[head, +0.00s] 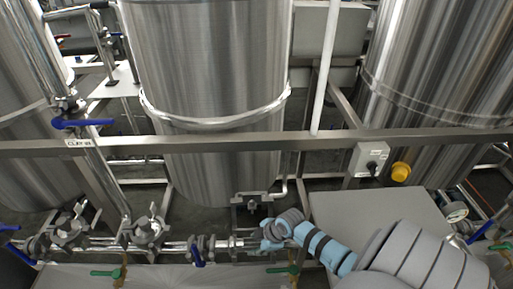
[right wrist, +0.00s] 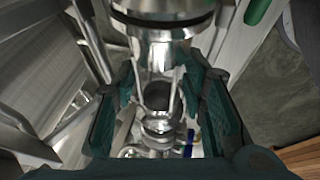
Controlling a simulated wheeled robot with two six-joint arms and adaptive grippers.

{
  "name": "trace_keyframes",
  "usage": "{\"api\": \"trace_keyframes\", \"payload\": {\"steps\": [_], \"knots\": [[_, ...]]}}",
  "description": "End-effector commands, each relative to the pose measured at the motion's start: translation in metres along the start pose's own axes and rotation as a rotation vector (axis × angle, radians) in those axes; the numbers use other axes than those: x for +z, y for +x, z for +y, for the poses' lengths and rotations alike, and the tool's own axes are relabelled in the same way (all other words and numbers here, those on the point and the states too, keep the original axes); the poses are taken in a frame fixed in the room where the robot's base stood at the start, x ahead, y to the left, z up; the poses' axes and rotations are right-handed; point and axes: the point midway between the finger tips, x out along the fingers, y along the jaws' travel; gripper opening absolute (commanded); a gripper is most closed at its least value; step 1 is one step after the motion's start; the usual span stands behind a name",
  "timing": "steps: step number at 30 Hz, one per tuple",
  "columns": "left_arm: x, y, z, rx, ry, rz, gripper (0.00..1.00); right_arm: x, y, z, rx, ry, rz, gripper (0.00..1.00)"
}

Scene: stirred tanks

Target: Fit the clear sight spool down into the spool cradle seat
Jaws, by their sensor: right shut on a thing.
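My right gripper (head: 267,240) reaches in from the lower right of the head view to the pipe line below the middle tank. In the right wrist view its two dark green fingers (right wrist: 163,100) stand on either side of a shiny, partly see-through piece, which looks like the clear sight spool (right wrist: 157,72); the gripper is shut on it. A metal end with a black ring (right wrist: 165,18) shows at the top of that view. I cannot make out the spool in the head view. I cannot tell the cradle seat apart from the metal fittings there. My left gripper is not in view.
A steel rail (head: 220,143) crosses in front of the tanks (head: 210,80). Valves with blue handles (head: 197,250) and green handles (head: 283,269) line the pipe run. A grey box top (head: 375,210) lies right of the gripper. A switch box (head: 370,160) hangs on the rail.

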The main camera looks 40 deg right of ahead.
Motion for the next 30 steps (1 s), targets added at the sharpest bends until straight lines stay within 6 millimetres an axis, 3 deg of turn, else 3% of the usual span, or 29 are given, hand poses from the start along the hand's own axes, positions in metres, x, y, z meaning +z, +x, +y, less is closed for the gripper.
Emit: {"api": "trace_keyframes", "payload": {"steps": [4, 5, 9, 20, 23, 30], "knots": [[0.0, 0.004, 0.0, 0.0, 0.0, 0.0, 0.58, 0.001, 0.004, -0.001, 0.001, 0.0, 0.001, 0.0], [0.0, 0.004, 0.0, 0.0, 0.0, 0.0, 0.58, 0.001, 0.004, -0.001, 0.001, 0.0, 0.001, 0.4], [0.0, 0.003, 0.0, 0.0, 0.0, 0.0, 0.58, 0.001, 0.003, -0.001, 0.001, 0.0, 0.001, 0.62], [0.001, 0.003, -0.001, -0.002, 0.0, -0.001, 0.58, 0.002, -0.001, -0.001, 0.001, -0.001, -0.001, 0.62], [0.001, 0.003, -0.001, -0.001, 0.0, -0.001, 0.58, 0.002, -0.018, -0.001, 0.001, -0.004, -0.001, 0.62], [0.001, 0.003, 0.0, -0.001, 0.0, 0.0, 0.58, 0.003, -0.084, 0.0, 0.002, -0.009, -0.005, 0.62]]}}
